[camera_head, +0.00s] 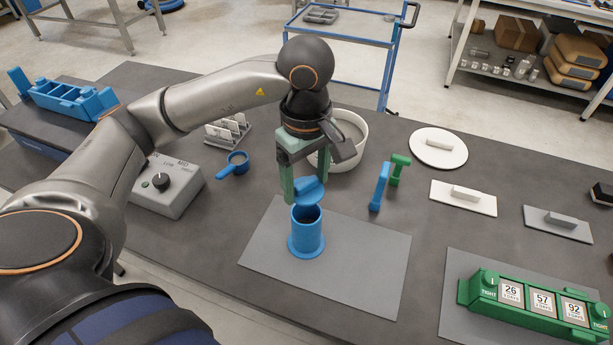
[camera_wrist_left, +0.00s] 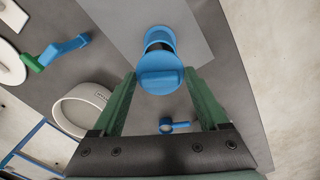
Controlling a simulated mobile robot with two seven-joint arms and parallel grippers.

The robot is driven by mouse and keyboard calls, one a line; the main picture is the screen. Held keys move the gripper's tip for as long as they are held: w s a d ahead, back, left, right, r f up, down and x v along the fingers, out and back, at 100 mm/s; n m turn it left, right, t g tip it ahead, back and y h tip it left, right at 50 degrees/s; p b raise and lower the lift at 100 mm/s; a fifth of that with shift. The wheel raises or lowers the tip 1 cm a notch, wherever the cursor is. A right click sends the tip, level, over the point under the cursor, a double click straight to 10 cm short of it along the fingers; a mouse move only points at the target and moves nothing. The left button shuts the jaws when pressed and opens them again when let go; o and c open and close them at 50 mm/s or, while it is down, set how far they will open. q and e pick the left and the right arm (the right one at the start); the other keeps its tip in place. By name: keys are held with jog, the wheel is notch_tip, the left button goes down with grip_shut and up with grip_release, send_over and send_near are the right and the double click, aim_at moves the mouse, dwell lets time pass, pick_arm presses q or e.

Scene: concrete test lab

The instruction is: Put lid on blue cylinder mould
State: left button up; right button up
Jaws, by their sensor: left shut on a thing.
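The blue cylinder mould (camera_head: 306,238) stands upright on a grey mat, its dark open mouth partly showing. The blue lid (camera_head: 309,191), a disc with a raised grip bar, is just above the mould's mouth and looks tilted in the head view. My left gripper (camera_head: 305,184) points down with its green fingers on either side of the lid, shut on it. In the left wrist view the lid (camera_wrist_left: 160,78) sits between the fingertips and hides much of the mould (camera_wrist_left: 158,36); a dark gap shows between them. I cannot tell whether lid and rim touch. My right gripper is out of view.
A white bowl (camera_head: 350,160) stands behind the gripper. Blue (camera_head: 379,187) and green (camera_head: 398,169) tools lie right of the mould. A blue scoop (camera_head: 236,166) and grey control box (camera_head: 168,188) are left. A green block with number cards (camera_head: 530,305) is front right. The grey mat (camera_head: 365,265) is otherwise bare.

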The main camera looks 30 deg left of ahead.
pick_arm(q)
jog(key=shift+f+b, duration=0.55)
jog(key=shift+f, duration=0.8)
jog(key=r+m, duration=0.1)
jog(key=m, duration=0.1)
jog(key=shift+w+r+m, duration=0.15)
jog(key=shift+r+m, duration=0.25)
notch_tip(320, 180, up, 2)
jog(key=m, duration=0.3)
jog(key=shift+f+b, duration=1.65)
jog(key=shift+f, duration=0.95)
jog(key=shift+f+b, duration=0.6)
jog(key=shift+b, duration=0.05)
jog(key=shift+b, duration=0.55)
jog(key=shift+f+b, duration=0.15)
jog(key=shift+b, duration=0.55)
